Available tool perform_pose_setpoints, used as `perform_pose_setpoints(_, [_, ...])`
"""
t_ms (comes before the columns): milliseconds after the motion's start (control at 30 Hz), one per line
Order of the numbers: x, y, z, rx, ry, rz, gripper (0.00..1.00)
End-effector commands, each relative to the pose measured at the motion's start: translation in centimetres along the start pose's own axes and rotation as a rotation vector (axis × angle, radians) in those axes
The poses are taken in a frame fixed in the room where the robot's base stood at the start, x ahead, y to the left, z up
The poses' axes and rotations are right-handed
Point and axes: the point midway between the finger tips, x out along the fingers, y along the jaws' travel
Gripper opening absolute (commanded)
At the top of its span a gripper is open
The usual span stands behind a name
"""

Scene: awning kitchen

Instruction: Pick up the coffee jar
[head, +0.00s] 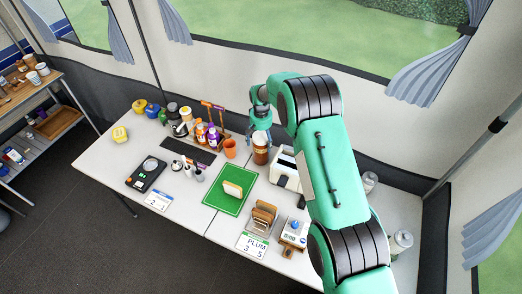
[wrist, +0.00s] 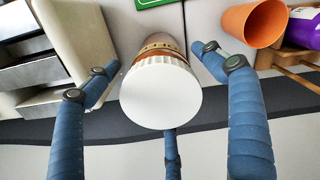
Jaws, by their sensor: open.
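The coffee jar (head: 261,155) stands upright on the white table in the head view, brown with a pale lid. In the wrist view its white ribbed lid (wrist: 161,92) faces the camera, with a brown and tan body beneath. My gripper (head: 262,128) is over the jar in the head view. In the wrist view its blue fingers (wrist: 160,85) are open around the jar, one to the left, one to the right and one below. Gaps show between the left and right fingertips and the jar. The lower finger's tip is partly hidden behind the lid.
An orange cup (head: 230,148) stands close left of the jar, and a white toaster-like appliance (head: 285,170) close right. A green board (head: 228,196) lies in front. Several bottles (head: 206,134) stand to the left. The tent wall (head: 375,145) runs behind the table.

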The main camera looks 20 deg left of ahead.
Motion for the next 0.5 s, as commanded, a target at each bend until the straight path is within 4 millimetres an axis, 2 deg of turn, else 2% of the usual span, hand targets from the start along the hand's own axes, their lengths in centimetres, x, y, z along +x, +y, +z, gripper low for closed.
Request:
perform_pose_setpoints(200, [2.1, 0.0, 0.0, 0.0, 0.0, 0.0, 0.83])
perform_pose_setpoints(500, [2.8, 0.0, 0.0, 0.0, 0.001, 0.0, 0.83])
